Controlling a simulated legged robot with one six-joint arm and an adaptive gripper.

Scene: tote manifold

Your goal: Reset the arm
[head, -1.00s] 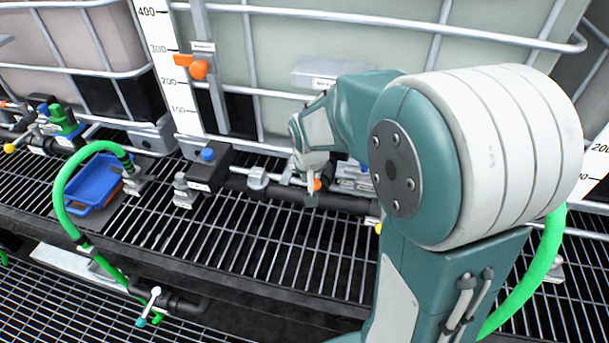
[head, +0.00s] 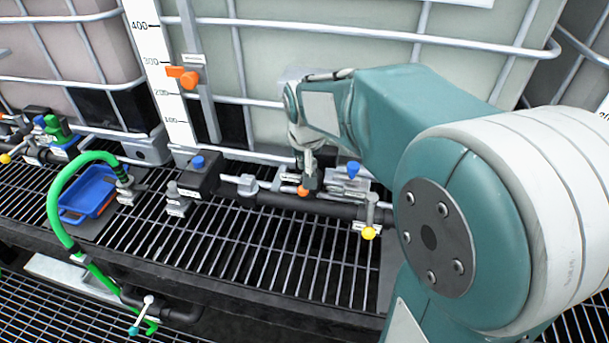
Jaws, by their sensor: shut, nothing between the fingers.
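My gripper (head: 309,183) points down above the black manifold pipe in the middle of the head view. It is small in the picture, and its fingers are shut and empty. An orange knob (head: 302,191) shows right at its fingertips; I cannot tell whether they touch. My teal and white arm reaches in from the right side and hides part of the tank and grating behind it.
The black pipe (head: 270,199) carries a blue knob (head: 353,169) and a yellow-tipped handle (head: 369,232). A blue tray (head: 88,194) and a green hose (head: 52,200) are at left. Large caged tanks (head: 330,50) stand behind. The grating (head: 240,245) in front is largely clear.

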